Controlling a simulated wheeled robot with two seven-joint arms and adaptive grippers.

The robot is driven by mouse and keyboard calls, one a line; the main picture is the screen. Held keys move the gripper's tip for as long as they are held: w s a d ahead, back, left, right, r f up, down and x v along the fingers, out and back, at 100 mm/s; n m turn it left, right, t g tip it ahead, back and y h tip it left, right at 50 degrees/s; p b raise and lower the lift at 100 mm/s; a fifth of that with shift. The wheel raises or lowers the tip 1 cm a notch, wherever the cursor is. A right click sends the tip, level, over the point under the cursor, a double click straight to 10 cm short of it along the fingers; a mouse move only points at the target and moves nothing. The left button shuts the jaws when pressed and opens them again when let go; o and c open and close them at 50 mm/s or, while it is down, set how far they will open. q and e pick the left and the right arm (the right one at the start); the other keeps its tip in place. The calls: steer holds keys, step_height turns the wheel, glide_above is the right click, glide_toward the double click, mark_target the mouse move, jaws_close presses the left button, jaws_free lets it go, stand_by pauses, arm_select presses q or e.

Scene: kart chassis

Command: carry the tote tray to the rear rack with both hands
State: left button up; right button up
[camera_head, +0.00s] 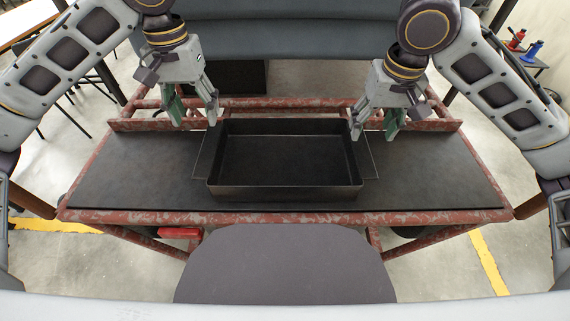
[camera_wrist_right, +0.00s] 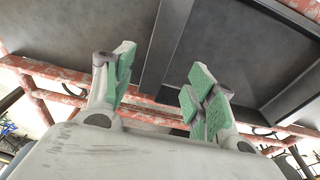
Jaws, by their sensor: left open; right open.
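The black tote tray (camera_head: 285,191) sits empty and level on the dark deck, with a flat flange on its left and right sides. My left gripper (camera_head: 196,118) is open and empty, above the tray's far left corner. My right gripper (camera_head: 373,133) is open and empty, near the tray's far right corner. In the right wrist view, its green-padded fingers (camera_wrist_right: 160,90) are spread apart with the tray (camera_wrist_right: 235,50) beyond them. Neither gripper visibly holds the tray. I cannot tell which part is the rear rack.
The dark deck (camera_head: 130,180) lies in a red tubular chassis frame (camera_head: 285,217), with bare deck on both sides of the tray. A grey-blue padded seat (camera_head: 290,38) stands behind. A dark rounded panel (camera_head: 285,265) is in front. Bottles stand on a side table (camera_head: 528,58) at right.

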steer(key=shift+s+r, duration=0.2)
steer(key=shift+r, duration=1.25)
steer(key=shift+s, duration=0.15)
